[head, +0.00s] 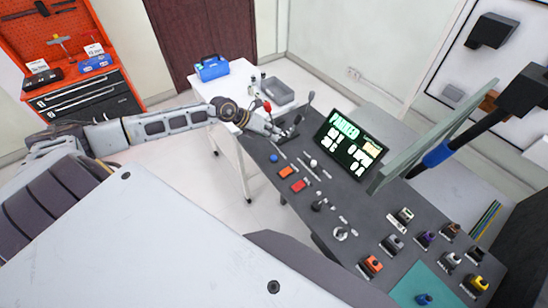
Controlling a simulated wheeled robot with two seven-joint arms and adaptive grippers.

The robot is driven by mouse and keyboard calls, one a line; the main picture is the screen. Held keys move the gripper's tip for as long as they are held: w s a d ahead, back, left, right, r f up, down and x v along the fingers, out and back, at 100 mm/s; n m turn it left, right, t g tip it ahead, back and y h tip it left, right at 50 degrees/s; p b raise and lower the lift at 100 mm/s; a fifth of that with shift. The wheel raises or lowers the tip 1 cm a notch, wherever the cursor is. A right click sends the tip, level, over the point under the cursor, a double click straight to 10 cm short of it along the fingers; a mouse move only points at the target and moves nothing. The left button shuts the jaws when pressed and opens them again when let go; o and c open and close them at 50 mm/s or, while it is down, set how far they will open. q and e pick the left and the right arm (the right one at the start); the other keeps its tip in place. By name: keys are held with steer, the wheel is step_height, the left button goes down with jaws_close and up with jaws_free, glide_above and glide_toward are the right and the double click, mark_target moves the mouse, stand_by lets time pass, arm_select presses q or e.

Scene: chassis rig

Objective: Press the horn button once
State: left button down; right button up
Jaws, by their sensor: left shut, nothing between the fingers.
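The dark control panel (345,195) runs diagonally from the middle to the lower right. I cannot read which control is the horn button. A small round blue button (273,158) sits near its left end, with an orange block (287,171) and a red block (299,185) beyond it. Another blue button (423,299) stands on a teal mat (412,283) at the lower right. My left gripper (278,133) is shut and empty over the panel's far left end, close to black levers and a little above the blue button in the picture. My right gripper is not in view.
A screen reading PARKED (348,143) stands at the panel's back, with a tilted pane (430,140) beside it. Several small switch blocks crowd the panel's right. A white table (222,84) behind holds a blue toolbox (211,68) and a grey bin (277,91).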

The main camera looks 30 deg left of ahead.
arm_select(q)
steer(key=shift+f, duration=0.2)
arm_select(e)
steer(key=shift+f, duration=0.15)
arm_select(q)
steer(key=b, duration=0.5)
glide_above(273, 156)
steer(key=shift+w+f, duration=0.1)
steer(key=shift+f, duration=2.95)
steer(key=shift+f+b, duration=0.6)
steer(key=shift+f, duration=0.05)
steer(key=shift+a+f, duration=0.1)
steer(key=shift+f, duration=0.4)
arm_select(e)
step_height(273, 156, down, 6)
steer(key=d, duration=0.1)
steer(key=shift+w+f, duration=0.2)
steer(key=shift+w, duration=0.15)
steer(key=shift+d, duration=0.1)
arm_select(q)
steer(key=shift+f+b, duration=0.2)
steer(key=shift+b, duration=0.15)
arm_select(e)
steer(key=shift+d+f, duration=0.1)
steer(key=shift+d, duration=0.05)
